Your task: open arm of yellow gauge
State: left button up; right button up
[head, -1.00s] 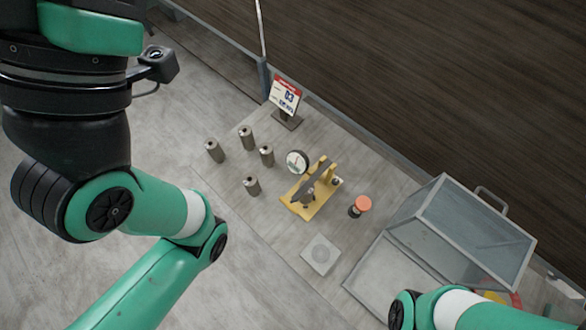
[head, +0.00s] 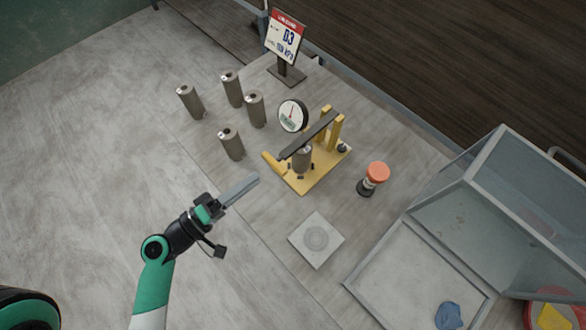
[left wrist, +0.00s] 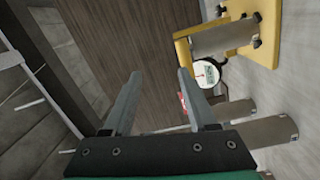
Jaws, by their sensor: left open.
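The yellow gauge (head: 318,178) stands on the table, with a yellow base, yellow posts at the back and a round white dial (head: 293,116). Its dark arm (head: 315,132) lies across above a grey metal cylinder (head: 301,158) on the base. I cannot tell whether the arm touches that cylinder. A yellow piece (head: 273,164) sticks out at the gauge's left side. My left gripper (head: 250,184) is left of the gauge, apart from it. In the left wrist view its fingers (left wrist: 160,74) are spread and empty, with the gauge (left wrist: 185,52) at upper right. My right gripper is out of view.
Several grey cylinders (head: 231,144) stand left of the gauge. A sign (head: 285,38) stands behind. A red-topped stamp-like object (head: 376,173) and a square pale plate (head: 316,240) are right and in front. A clear-lidded bin (head: 390,275) is at lower right.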

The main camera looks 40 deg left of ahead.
aim_at(278, 159)
pick_arm(q)
notch_tip(278, 159, down, 4)
jog(key=s+n+y, duration=0.1)
jog(key=shift+y, duration=0.3)
jog(key=w, duration=0.3)
jog(key=w+p, duration=0.1)
jog(key=w, duration=0.3)
jog(key=w+p, duration=0.1)
jog(key=w, duration=0.3)
jog(key=shift+w+a+r, duration=0.15)
jog(key=shift+a, duration=0.25)
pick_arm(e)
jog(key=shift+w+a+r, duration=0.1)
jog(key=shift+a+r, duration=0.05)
pick_arm(q)
grip_shut()
dwell(0.3)
